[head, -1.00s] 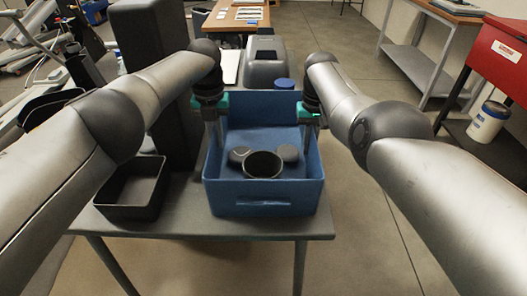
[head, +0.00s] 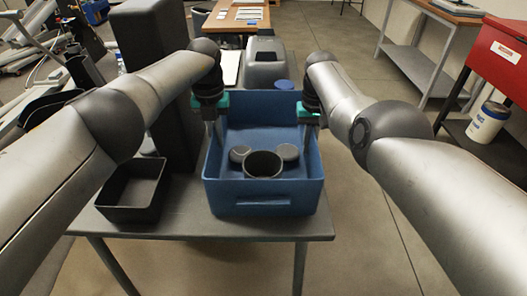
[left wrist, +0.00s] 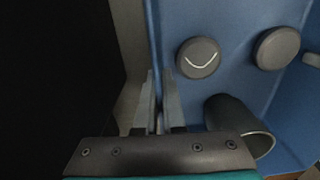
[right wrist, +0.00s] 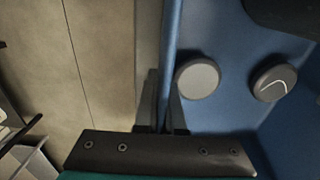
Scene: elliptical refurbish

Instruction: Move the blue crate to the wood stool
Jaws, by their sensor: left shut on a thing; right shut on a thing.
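The blue crate (head: 264,197) sits upright at the front right of a dark grey table, or very slightly above it; I cannot tell which. A dark cup (head: 264,165) and two round dark-grey pieces (head: 288,152) lie inside it. My left gripper (head: 215,142) is shut on the crate's left wall, and the left wrist view shows its fingers (left wrist: 160,105) on either side of that wall. My right gripper (head: 310,140) is shut on the right wall, also seen in the right wrist view (right wrist: 166,105). I cannot make out a wood stool.
A black open bin (head: 131,190) stands left of the crate on the grey table (head: 185,218). A tall dark block (head: 160,70) rises behind it. A wood-topped table (head: 236,22) is at the back, a red cabinet (head: 495,60) at right. Floor right of the table is clear.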

